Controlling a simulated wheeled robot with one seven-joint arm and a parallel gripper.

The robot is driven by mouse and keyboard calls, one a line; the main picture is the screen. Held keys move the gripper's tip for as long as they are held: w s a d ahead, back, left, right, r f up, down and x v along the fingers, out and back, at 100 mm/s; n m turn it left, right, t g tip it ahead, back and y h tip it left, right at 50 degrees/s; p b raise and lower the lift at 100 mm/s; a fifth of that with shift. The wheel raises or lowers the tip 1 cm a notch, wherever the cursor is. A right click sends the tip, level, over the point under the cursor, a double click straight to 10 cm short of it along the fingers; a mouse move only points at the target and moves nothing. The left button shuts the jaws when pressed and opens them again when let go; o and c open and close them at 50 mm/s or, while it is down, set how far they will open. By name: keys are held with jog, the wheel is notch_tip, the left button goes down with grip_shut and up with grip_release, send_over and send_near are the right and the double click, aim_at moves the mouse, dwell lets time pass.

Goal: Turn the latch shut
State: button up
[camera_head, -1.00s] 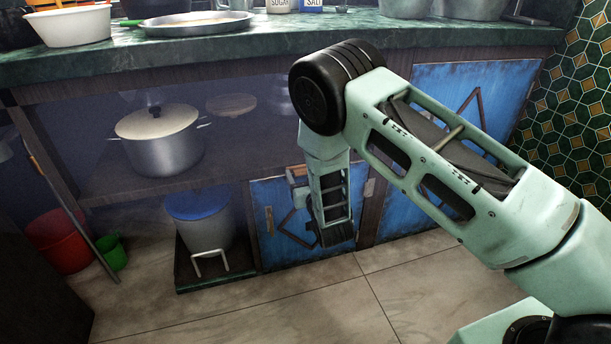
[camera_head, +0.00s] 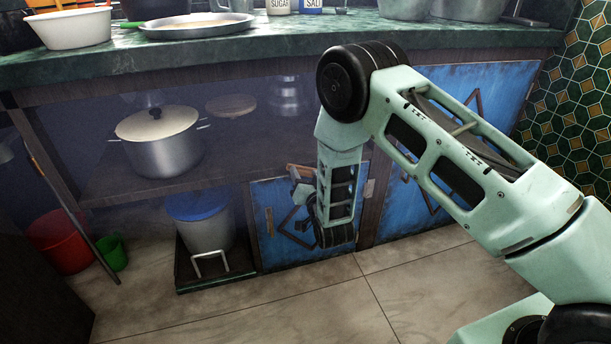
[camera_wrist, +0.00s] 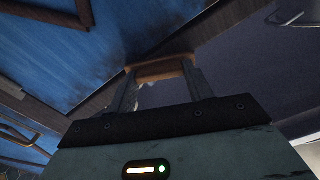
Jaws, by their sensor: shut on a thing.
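The latch is a small brown wooden bar (camera_wrist: 162,69) at the edge of a blue cabinet door (camera_wrist: 110,35). In the wrist view it lies crosswise between the two fingertips of my gripper (camera_wrist: 160,76), which is shut on it. In the head view the low blue door (camera_head: 275,243) is closed under the counter, and a brown piece of the latch (camera_head: 291,168) shows at its top edge. My forearm covers the right part of that door and most of my gripper, so the latch's exact angle is hard to tell there.
A lidded pot (camera_head: 160,145) stands on the open shelf left of the arm. Below it, a blue-lidded bin (camera_head: 200,220) stands on a low pull-out tray beside the door. Another blue door lies to the right. The floor in front is clear.

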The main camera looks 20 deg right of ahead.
jog(key=m, duration=0.7)
jog(key=shift+d+f+p, duration=0.1)
jog(key=shift+d+p, duration=0.1)
jog(key=shift+p, duration=0.1)
jog(key=m, duration=0.6)
jog(key=shift+f, duration=0.1)
jog(key=shift+a+m, duration=0.1)
jog(key=shift+m, duration=0.2)
jog(key=o, duration=1)
jog(key=shift+s, duration=0.15)
